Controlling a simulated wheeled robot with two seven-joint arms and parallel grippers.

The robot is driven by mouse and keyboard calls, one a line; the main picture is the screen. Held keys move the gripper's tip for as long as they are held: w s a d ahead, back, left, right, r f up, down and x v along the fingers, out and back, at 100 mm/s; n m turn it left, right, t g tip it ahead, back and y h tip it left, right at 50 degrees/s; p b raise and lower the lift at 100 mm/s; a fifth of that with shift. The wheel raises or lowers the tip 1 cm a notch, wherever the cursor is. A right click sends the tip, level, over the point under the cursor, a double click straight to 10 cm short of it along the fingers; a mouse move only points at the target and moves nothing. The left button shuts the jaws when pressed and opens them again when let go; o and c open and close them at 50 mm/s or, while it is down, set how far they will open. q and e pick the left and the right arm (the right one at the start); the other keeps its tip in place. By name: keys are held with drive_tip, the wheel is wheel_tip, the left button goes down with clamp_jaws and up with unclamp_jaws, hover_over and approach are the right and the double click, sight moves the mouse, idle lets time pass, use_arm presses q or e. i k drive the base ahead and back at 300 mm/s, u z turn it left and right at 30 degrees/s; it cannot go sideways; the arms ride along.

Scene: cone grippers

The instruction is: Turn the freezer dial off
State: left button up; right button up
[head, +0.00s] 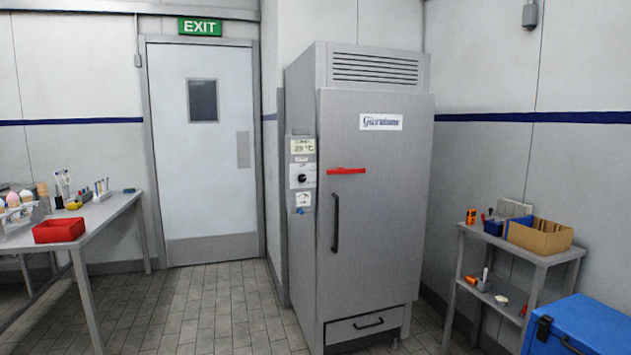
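A tall grey freezer (385,200) stands in the middle of the head view, its door shut. On its narrow left side is a control panel with a small display (302,146). Below the display is a dark round dial (302,178) on a white plate. The dial's pointer position is too small to read. A red bar (346,171) lies across the door's left edge, above a dark vertical handle (335,222). Neither of my grippers is in view.
A table (88,225) with a red bin (59,230) stands at the left. A shelf cart (545,259) with a cardboard box (538,236) and a blue chest (580,325) stand at the right. The tiled floor (215,310) before the freezer's left side is clear.

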sight(302, 177)
drive_tip(key=z, duration=0.75)
drive_tip(key=i, duration=1.5)
drive_tip(key=u, duration=0.25)
